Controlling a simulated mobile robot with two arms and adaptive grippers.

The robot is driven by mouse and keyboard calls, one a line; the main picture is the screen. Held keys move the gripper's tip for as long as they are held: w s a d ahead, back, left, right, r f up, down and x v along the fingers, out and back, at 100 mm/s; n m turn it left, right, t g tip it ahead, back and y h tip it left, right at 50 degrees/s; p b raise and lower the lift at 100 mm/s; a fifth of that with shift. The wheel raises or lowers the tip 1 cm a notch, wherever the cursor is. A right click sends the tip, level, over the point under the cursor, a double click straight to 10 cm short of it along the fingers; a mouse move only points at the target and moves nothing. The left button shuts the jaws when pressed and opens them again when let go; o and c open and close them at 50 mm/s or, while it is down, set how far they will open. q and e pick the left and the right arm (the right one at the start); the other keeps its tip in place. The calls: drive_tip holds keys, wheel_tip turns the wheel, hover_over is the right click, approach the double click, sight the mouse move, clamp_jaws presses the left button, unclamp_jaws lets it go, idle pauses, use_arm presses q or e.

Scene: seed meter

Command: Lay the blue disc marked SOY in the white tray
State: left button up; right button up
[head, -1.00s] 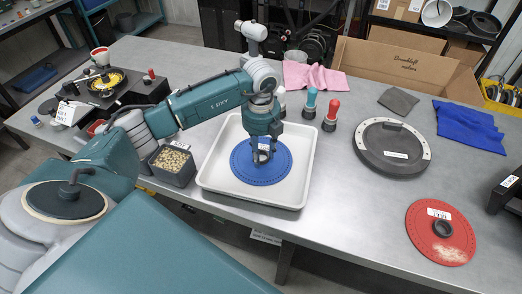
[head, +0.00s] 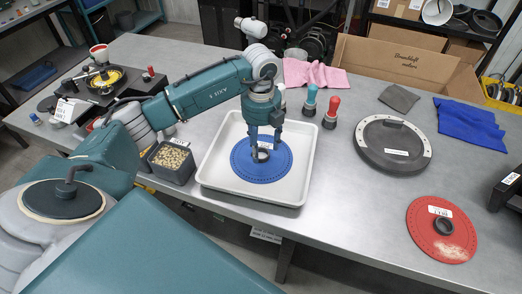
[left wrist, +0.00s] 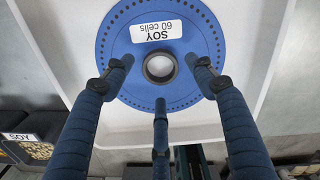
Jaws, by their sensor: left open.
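The blue disc (head: 270,172) lies flat in the white tray (head: 215,180), inside its walls. In the left wrist view the blue disc (left wrist: 185,35) shows a label reading SOY, 60 cells, and a dark hub ring (left wrist: 160,67) at its centre. The white tray also fills the background there (left wrist: 260,25). My left gripper (head: 263,148) is above the disc's centre. Its three fingers (left wrist: 158,80) are spread open around the hub, apart from it. My right gripper is not in view.
A red disc (head: 428,245) and a dark round cover (head: 375,158) lie to the right. A box of seeds (head: 172,168) stands left of the tray. Two capped bottles, green (head: 310,102) and red (head: 331,115), stand behind it. The table between tray and red disc is clear.

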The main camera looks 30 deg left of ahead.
use_arm(q)
wheel_tip(320, 180, up, 10)
drive_tip(key=b, duration=0.2)
drive_tip(key=shift+f, duration=0.2)
drive_tip(key=shift+f, duration=0.1)
